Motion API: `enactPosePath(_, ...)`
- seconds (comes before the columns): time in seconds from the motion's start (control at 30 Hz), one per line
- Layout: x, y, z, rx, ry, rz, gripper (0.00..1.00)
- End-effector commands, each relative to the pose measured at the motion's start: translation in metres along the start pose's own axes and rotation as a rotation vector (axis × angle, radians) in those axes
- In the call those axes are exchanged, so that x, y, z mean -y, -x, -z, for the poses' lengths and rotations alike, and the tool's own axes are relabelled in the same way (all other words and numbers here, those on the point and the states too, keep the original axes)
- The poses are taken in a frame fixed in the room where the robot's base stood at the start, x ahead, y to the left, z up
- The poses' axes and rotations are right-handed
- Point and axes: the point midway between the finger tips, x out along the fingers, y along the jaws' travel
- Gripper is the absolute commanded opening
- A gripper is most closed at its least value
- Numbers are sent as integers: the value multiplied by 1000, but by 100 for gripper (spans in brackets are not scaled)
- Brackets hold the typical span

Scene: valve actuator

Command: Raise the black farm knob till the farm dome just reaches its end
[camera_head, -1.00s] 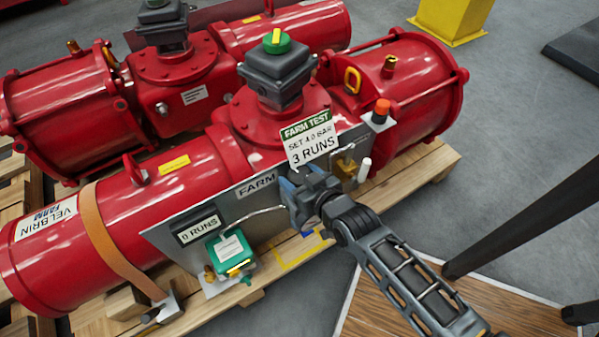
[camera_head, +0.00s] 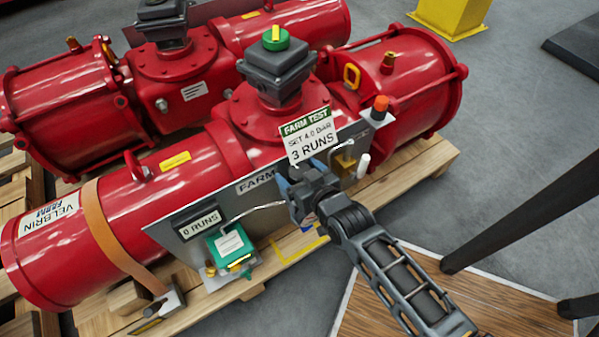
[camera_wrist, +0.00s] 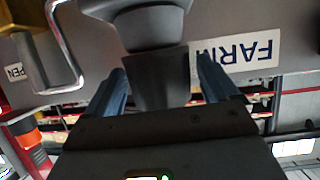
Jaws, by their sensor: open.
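The black farm knob (camera_wrist: 150,75) shows in the wrist view between my two fingers, by the FARM label (camera_wrist: 240,58) on the grey panel. In the head view my gripper (camera_head: 292,186) covers the knob at the panel's front. My gripper is open, with a blue finger on each side of the knob; whether either finger touches it I cannot tell. The farm dome appears to be the green cap with a yellow bar (camera_head: 276,39), on the dark box atop the near red actuator (camera_head: 262,115).
A sign reading FARM TEST, SET 4.0 BAR, 3 RUNS (camera_head: 309,137) stands just above my gripper. A bent metal handle (camera_wrist: 62,60) is beside the knob. A 0 RUNS display (camera_head: 200,222), green box (camera_head: 230,244) and orange button (camera_head: 380,104) are nearby.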

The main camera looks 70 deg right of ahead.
Motion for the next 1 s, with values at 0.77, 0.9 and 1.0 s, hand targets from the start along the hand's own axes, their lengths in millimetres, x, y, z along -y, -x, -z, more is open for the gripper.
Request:
enactPosePath(0.77,0,78,0,1,0,0,88)
enactPosePath(0.9,0,78,0,0,0,0,88)
enactPosePath(1.0,0,78,0,0,0,0,88)
